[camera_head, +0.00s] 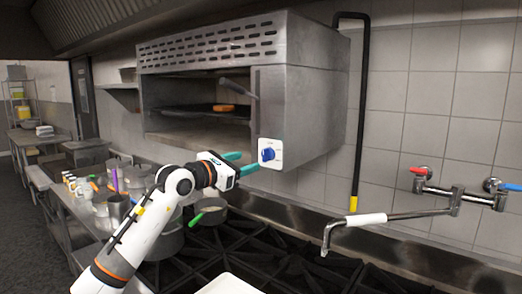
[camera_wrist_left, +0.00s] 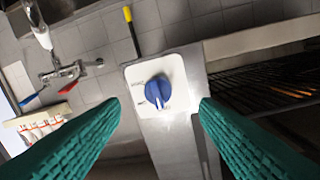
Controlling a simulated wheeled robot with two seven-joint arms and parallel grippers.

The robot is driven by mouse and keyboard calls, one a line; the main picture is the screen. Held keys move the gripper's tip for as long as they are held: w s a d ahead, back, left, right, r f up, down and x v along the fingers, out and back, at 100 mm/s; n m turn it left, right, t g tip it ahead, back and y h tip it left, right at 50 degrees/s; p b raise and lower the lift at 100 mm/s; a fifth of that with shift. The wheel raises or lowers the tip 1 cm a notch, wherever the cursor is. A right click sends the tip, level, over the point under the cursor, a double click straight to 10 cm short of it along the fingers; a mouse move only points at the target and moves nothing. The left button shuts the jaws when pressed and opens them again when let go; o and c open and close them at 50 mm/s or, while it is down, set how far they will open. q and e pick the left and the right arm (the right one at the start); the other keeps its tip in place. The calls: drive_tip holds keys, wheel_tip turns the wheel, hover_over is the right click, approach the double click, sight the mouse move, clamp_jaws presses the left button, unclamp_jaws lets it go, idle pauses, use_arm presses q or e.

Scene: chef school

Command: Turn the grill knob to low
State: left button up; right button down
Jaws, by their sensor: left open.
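The grill (camera_head: 300,90) is a steel wall-mounted oven with a slotted top and an open front. Its blue knob (camera_head: 268,155) sits on a white plate (camera_head: 277,146) at the lower right of the front. In the left wrist view the knob (camera_wrist_left: 158,90) is near the middle, its pointer aimed down at small marks too small to read. My left gripper (camera_head: 241,163) has teal fingers, spread apart just left of the knob in the head view. In the left wrist view the fingers stand on both sides of the knob without touching it, with nothing between them. My right gripper is not in view.
A black stove top (camera_head: 235,250) with a green-handled pan (camera_head: 208,213) lies below. A wall faucet (camera_head: 400,213) with red and blue handles is at the right. A counter with bottles and pots is at the left. A food item (camera_head: 222,108) lies inside the grill.

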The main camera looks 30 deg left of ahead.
sight(267, 155)
use_arm(q)
drive_tip(key=w+d+p, duration=0.1)
drive_tip(key=w+p, duration=0.1)
drive_tip(key=w, duration=0.5)
drive_tip(key=shift+d+p, duration=0.15)
drive_tip(key=shift+p, duration=0.25)
drive_tip(key=c, duration=1)
